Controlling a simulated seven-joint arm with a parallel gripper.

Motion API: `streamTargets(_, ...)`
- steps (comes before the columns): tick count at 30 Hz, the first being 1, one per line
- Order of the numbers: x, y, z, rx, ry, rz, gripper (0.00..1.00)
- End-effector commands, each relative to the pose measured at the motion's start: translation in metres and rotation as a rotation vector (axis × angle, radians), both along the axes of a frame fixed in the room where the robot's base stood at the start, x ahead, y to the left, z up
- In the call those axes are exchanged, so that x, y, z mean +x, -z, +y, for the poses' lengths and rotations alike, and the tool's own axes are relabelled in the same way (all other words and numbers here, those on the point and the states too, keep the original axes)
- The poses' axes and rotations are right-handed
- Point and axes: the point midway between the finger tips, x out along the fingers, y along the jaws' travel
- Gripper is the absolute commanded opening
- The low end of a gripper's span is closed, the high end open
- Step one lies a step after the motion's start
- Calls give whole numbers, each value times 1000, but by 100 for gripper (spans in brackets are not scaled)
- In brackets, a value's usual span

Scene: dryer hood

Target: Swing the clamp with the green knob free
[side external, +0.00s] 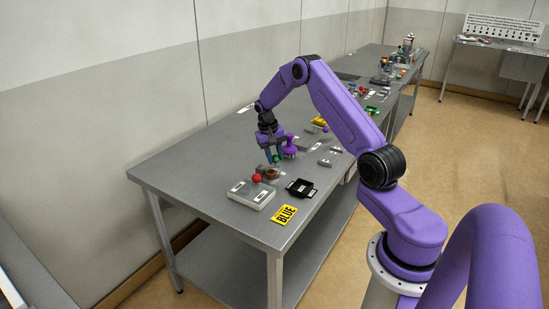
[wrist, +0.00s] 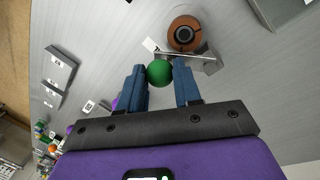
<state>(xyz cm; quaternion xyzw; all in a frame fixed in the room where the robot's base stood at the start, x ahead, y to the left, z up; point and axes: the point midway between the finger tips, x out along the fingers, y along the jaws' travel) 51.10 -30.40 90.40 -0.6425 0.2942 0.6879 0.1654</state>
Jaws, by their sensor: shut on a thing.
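The green knob (wrist: 160,73) sits between the two blue fingers of my gripper (wrist: 161,88), which is shut on it. In the side view my gripper (side external: 274,156) points down over the table, with a bit of the green knob (side external: 277,159) showing at its tips. The clamp's grey metal bar (wrist: 205,60) runs just beyond the knob, beside a copper-brown round part (wrist: 184,34) with a dark centre. The bar appears to lie along the edge of this round part; whether it presses on it I cannot tell. The brown part (side external: 271,174) also shows in the side view.
A red ball (side external: 256,178) sits by a pale grey box (side external: 251,195) left of my gripper. A black tray (side external: 301,188) and a yellow BLUE sign (side external: 285,214) lie toward the front. A purple object (side external: 291,149) stands close right of my gripper. The table's left end is clear.

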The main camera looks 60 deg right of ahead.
Motion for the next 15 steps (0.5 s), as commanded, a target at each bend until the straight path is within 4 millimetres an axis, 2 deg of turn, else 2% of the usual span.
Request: streamTargets(15, 22, -2, -16, -5, -490, -5, 0)
